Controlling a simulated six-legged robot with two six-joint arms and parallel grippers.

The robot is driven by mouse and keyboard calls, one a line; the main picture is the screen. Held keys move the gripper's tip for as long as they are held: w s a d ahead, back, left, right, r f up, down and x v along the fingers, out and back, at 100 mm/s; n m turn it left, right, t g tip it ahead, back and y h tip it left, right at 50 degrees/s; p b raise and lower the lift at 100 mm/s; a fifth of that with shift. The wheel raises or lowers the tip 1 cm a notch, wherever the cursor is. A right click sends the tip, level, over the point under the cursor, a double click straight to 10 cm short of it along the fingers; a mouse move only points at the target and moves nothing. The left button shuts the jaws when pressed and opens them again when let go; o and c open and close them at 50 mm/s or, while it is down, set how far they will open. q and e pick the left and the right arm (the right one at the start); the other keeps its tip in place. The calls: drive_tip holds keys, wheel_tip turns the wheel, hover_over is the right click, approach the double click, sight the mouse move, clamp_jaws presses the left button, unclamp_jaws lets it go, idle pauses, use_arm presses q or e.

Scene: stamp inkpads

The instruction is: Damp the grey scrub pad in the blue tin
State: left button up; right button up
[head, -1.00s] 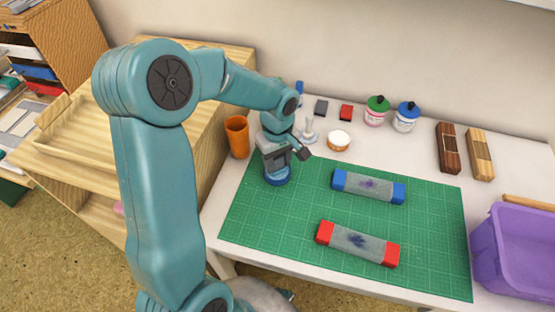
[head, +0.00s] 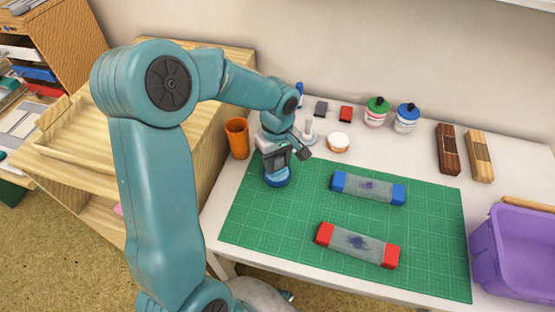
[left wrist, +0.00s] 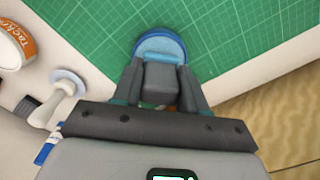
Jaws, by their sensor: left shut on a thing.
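The round blue tin (head: 277,180) stands on the left part of the green cutting mat, with a paler blue inside. It also shows in the left wrist view (left wrist: 161,44). My left gripper (head: 276,160) points down right over the tin. Its fingers are shut on a grey block (left wrist: 160,80), which looks like the grey scrub pad. The fingers and the block hide part of the tin, and I cannot tell whether the block touches its inside. My right gripper is not in view.
A blue-ended inkpad (head: 369,187) and a red-ended inkpad (head: 357,244) lie on the mat (head: 290,222). An orange cup (head: 237,138) stands left of the mat. Small blocks, a white-topped tub (head: 338,141) and bottles stand behind. A purple bin (head: 515,255) is at right.

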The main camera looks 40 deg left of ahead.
sight(280, 157)
use_arm(q)
drive_tip(key=shift+r+p, duration=1.9)
drive_tip(key=shift+r, duration=1.3)
drive_tip(key=shift+w+d, duration=0.1)
drive_tip(key=shift+d, duration=0.2)
drive_tip(key=w+d+m, duration=0.5)
drive_tip(key=d+m, duration=0.9)
drive_tip(key=shift+w+d+f+m, duration=0.2)
drive_tip(key=shift+d+f+m, duration=0.1)
drive_tip(key=shift+d, duration=0.05)
